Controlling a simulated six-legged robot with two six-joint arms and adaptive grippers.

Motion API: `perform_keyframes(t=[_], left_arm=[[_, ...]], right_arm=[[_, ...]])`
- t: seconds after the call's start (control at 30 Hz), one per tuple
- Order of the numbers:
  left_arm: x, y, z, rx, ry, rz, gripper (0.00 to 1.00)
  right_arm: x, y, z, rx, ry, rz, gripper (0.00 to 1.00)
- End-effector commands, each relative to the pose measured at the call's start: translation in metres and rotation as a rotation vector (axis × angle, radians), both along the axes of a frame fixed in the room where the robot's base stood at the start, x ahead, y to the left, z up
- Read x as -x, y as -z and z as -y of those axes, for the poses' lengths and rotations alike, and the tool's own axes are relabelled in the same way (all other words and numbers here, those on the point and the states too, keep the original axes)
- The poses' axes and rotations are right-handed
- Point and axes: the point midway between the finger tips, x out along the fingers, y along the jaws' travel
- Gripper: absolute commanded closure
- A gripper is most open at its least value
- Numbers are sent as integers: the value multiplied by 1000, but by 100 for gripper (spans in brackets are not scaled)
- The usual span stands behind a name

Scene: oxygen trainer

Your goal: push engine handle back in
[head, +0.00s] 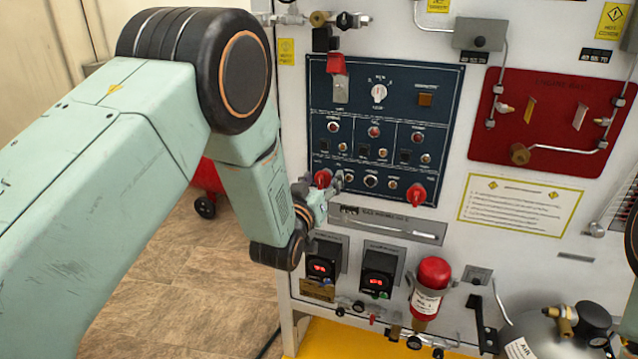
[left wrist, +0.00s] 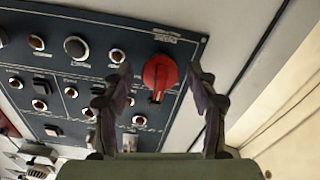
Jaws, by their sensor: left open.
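A red engine handle (head: 322,178) sits at the lower left corner of the dark blue control panel (head: 455,90). My left gripper (head: 337,183) is beside this handle, close to the panel face, and partly overlaps it in the head view. In the left wrist view the red handle (left wrist: 158,72) shows between the two spread fingers of my left gripper (left wrist: 160,80). The fingers are open, and I cannot tell whether they touch the handle. A second red handle (head: 417,195) is at the panel's lower right corner. My right gripper is not in view.
Below the panel are a slotted plate (head: 390,226), two small display boxes (head: 379,273) and a red bottle (head: 433,275). A red switch cover (head: 337,64) is at the upper left. A red pipe board (head: 550,100) is at the right. Open floor (head: 190,285) lies at the left.

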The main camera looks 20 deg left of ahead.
Motion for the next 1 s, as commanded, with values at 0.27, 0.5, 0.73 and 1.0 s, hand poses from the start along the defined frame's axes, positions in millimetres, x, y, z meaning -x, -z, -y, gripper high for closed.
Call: perform_keyframes(t=[0.27,0.5,0.73,1.0], left_arm=[[30,0,-1,-1,1,-3,42],[75,0,-2,-1,1,-3,42],[109,0,-3,-1,0,0,42],[121,-1,-4,0,0,2,42]], right_arm=[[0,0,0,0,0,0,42],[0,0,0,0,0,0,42],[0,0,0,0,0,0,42],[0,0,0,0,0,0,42]])
